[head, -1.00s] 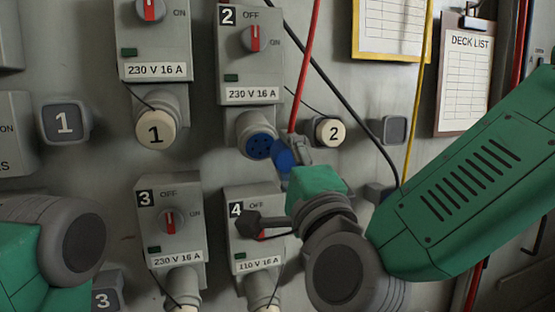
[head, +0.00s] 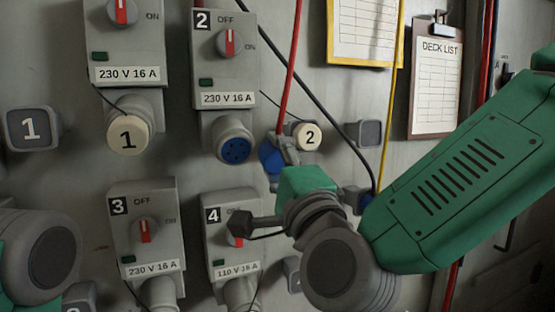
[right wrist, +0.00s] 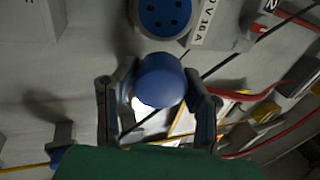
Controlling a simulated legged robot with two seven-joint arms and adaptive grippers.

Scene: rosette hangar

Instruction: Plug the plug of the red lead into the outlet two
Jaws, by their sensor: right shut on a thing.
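Outlet two (head: 235,150) is a blue round socket with dark holes, under the grey switch box marked 2 (head: 226,60). It faces out and is uncovered; it also shows at the top of the right wrist view (right wrist: 165,14). My right gripper (head: 284,152) is shut on the blue plug (head: 270,157) of the red lead (head: 293,75). The plug is just right of the outlet and apart from it. In the right wrist view the plug (right wrist: 160,80) sits between both fingers, below the socket. My left gripper is out of view.
The cream cap marked 2 (head: 308,136) is close behind my right gripper. Box 4 (head: 230,235) and box 3 (head: 144,225) are below. Outlet one is covered by cap 1 (head: 127,137). A black lead (head: 325,110) and a yellow lead (head: 390,100) hang at right.

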